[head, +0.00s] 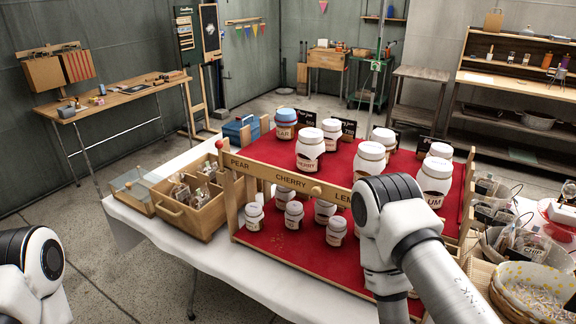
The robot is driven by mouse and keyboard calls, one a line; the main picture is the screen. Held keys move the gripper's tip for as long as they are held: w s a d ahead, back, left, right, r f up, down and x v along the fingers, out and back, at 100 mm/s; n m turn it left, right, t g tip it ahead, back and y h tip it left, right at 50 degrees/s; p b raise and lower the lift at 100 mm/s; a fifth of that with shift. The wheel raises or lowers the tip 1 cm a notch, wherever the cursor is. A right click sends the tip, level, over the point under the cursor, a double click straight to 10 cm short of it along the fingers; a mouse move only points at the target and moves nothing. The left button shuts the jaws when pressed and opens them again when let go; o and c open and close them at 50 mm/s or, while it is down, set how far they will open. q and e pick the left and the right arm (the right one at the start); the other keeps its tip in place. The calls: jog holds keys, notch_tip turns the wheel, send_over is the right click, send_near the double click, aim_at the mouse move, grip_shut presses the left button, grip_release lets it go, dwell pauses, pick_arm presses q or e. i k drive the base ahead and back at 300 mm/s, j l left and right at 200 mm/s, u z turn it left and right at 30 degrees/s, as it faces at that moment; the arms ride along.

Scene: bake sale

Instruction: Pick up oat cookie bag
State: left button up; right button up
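Clear bags with dark label cards stand at the right end of the table, partly cut by the frame edge. One cookie bag (524,246) has a label that seems to read CHIP. Other bags (488,212) sit behind it. I cannot read an oat label on any of them. More clear bags (182,192) lie in a wooden crate (183,219) left of the jar stand. My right arm crosses in front of the stand, and its gripper is not visible. Only a piece of my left arm shows at the lower left, without its gripper.
A red-lined two-level stand (285,255) holds several white-lidded jars (310,149) in the middle. A blue box (241,131) sits behind the crate. The white cloth (270,283) is bare along the front left.

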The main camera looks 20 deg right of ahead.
aim_at(209, 167)
jog(key=z, duration=3.25)
jog(key=k+j, duration=0.9)
jog(key=j, duration=0.2)
jog(key=k+j, duration=0.45)
jog(key=j, duration=0.15)
jog(key=k+j+u, duration=0.1)
jog(key=k+j, duration=0.35)
jog(key=j, duration=0.1)
